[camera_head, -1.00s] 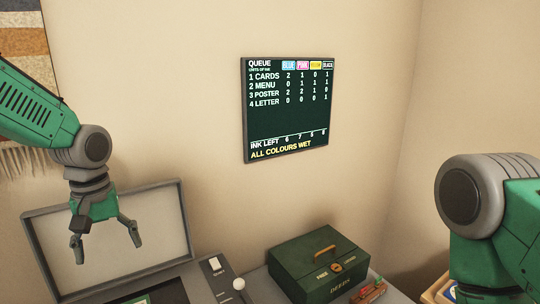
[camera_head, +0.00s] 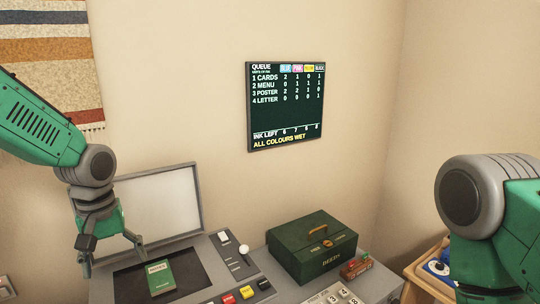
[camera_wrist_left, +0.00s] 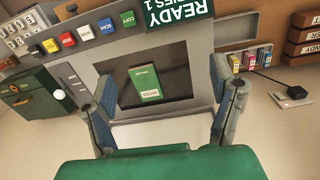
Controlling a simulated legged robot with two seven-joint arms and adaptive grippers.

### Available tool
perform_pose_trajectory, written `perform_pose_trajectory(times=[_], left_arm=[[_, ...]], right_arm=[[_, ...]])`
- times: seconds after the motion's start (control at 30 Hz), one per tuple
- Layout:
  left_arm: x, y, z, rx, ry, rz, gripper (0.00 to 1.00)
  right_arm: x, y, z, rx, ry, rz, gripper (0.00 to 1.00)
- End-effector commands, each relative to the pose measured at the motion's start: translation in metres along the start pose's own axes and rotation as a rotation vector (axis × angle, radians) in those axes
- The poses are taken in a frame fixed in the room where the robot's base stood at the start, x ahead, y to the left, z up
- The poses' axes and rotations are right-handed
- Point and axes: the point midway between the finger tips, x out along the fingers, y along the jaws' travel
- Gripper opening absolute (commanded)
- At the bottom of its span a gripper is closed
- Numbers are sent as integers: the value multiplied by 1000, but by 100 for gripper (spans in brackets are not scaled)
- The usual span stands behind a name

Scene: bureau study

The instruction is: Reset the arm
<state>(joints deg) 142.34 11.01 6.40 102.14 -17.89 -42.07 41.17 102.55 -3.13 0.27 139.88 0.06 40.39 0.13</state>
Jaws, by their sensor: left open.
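My left gripper (camera_head: 112,258) hangs at the left of the head view, fingers pointing down, open and empty. It is in front of the scanner's raised lid (camera_head: 160,205). In the left wrist view its two fingers (camera_wrist_left: 160,80) stand wide apart. A green booklet (camera_head: 158,278) lies flat on the scanner's dark glass, to the right of the gripper in the head view. In the wrist view the booklet (camera_wrist_left: 146,85) appears between the fingers, with nothing gripped. My right arm shows only as a link at the right edge; its gripper is out of view.
The scanner panel has coloured buttons (camera_head: 246,292) and a white-knobbed lever (camera_head: 243,249). A green DEEDS box (camera_head: 312,247) stands right of it. A queue board (camera_head: 286,108) hangs on the wall. Several ink cartridges (camera_wrist_left: 249,60) show in the wrist view. A wooden tray (camera_head: 425,280) stands at right.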

Motion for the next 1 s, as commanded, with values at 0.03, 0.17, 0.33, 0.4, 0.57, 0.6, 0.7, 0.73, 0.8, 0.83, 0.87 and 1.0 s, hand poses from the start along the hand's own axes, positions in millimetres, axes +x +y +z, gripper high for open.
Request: perform_pose_trajectory(times=[0.03,0.17,0.33,0.4,0.57,0.6,0.7,0.73,0.8,0.83,0.87,1.0], left_arm=[[13,0,4,11,-10,0,78],[41,0,17,43,-20,15,78],[89,-5,44,98,-36,39,78],[113,-8,58,125,-43,48,78],[179,-26,106,196,-62,68,78],[197,-34,124,218,-64,71,78],[236,-58,169,276,-61,70,78],[244,-66,182,293,-58,68,78],[260,-85,210,332,-49,58,78],[264,-92,221,347,-44,53,78],[268,-100,231,362,-39,47,78],[278,-134,273,438,-21,10,78]], right_arm=[[0,0,0,0,1,0,0],[0,0,0,0,1,0,0],[0,0,0,0,1,0,0],[0,0,0,0,0,0,0],[0,0,0,0,0,0,0],[0,0,0,0,0,0,0],[0,0,0,0,0,0,0],[0,0,0,0,0,0,0],[0,0,0,0,0,0,0],[0,0,0,0,0,0,0],[0,0,0,0,0,0,0],[0,0,0,0,0,0,0]])
